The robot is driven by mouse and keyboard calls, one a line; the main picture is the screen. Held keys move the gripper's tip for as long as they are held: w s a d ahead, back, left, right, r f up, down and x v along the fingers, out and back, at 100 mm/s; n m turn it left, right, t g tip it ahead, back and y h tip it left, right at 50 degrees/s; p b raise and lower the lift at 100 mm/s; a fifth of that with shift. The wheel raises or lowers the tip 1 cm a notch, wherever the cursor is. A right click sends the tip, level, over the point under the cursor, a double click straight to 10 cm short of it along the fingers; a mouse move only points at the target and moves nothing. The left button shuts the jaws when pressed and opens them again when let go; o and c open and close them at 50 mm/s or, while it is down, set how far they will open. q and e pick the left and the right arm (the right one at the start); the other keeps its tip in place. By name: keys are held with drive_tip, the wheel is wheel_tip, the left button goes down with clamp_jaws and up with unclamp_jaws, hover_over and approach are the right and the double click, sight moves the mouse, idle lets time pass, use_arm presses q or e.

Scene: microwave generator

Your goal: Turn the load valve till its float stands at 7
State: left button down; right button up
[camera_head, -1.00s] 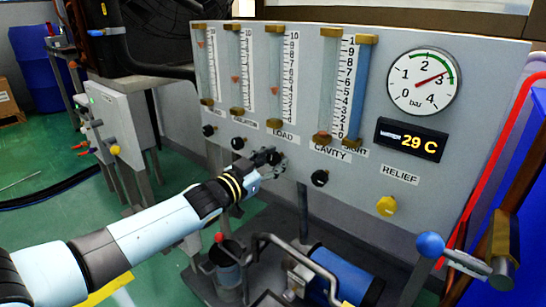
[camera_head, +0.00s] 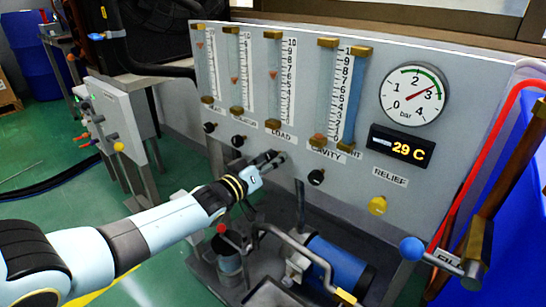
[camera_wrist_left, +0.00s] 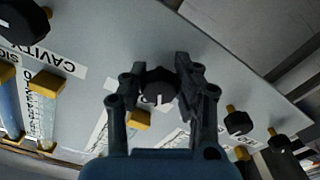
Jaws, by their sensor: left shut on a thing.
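The load valve is a dark knob (camera_wrist_left: 160,85) with a white mark, on the grey panel (camera_head: 235,180). My left gripper (camera_head: 274,158) reaches it from the left and is shut on it, with a finger on each side in the left wrist view. The fingers hide the knob in the head view. Above it, over the LOAD label (camera_head: 280,135), stands the load tube (camera_head: 273,100) with a white scale (camera_head: 288,90). Its small orange float (camera_head: 277,74) stands near 7, perhaps slightly under; the exact reading is too small to tell. My right gripper is not in view.
Neighbouring dark knobs sit left (camera_head: 238,142) and right (camera_head: 316,177) of the load valve. A yellow relief knob (camera_head: 377,205) is further right. Below are bent pipework (camera_head: 300,246) and a blue cylinder (camera_head: 338,264).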

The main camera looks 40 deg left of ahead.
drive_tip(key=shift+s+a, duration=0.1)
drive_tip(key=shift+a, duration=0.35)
use_arm(q)
drive_tip(key=c, duration=0.9)
unclamp_jaws()
drive_tip(key=shift+c, duration=0.2)
drive_tip(key=shift+s, duration=0.25)
drive_tip(key=s+a, duration=0.1)
drive_tip(key=s, duration=1)
drive_tip(key=shift+s, duration=0.3)
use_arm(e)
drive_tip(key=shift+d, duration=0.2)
